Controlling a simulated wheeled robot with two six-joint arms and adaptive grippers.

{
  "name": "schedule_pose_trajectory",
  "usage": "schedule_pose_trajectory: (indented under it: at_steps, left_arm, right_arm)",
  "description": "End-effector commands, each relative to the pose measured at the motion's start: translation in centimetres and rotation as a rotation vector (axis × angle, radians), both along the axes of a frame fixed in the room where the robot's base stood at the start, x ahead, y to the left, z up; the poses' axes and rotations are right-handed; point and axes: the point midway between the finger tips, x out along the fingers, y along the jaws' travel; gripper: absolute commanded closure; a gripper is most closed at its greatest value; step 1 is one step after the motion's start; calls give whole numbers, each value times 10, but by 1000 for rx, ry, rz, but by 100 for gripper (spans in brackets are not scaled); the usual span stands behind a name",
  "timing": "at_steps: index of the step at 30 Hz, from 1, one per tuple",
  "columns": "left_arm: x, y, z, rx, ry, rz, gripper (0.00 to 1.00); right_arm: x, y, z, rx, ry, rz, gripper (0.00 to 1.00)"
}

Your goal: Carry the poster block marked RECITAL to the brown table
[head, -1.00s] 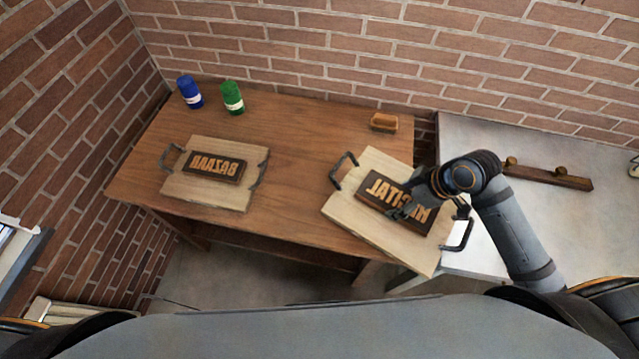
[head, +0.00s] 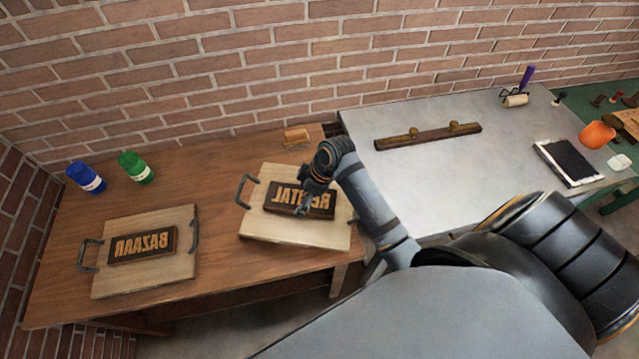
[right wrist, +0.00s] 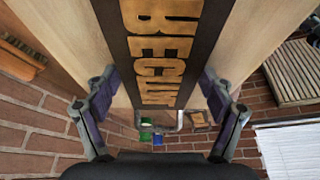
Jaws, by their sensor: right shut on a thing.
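The RECITAL poster block (head: 258,224) is a pale wooden board with a dark lettered plate and a bent handle at its left. It is over the right front part of the brown table (head: 225,163), its right end near the table's edge. I cannot tell whether it touches the tabletop. My right gripper (head: 304,207) is shut on its plate and hides part of the lettering. In the right wrist view the plate (right wrist: 160,50) runs between the fingers (right wrist: 160,88). My left gripper is not in view.
The BAZAAR block (head: 185,262) lies on the brown table's left part. A blue bottle (head: 86,178), a green bottle (head: 136,168) and a small wooden piece (head: 296,137) stand behind.

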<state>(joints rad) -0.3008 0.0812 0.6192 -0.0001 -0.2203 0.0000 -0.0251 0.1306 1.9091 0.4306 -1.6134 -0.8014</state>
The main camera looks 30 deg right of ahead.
Motion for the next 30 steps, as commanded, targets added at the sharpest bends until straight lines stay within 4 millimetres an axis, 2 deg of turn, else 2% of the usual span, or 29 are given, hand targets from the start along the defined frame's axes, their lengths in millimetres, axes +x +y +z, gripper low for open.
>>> schedule_pose_trajectory:
  at_steps: [1, 6, 9, 18, 24, 30]
  left_arm:
    - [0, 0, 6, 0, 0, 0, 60]
    - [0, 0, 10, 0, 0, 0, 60]
    - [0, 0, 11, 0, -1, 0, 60]
    - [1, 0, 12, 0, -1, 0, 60]
    - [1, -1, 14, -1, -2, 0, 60]
    - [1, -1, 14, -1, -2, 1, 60]
  right_arm:
    - [11, 8, -1, 6, -2, 1, 80]
    - [32, 20, -35, 2, -2, 1, 80]
    - [41, 25, -47, 1, -3, 1, 80]
    - [48, 28, -58, 1, -5, 1, 80]
    - [48, 29, -85, -1, -2, 0, 80]
    - [49, 29, -90, -1, -6, 0, 80]
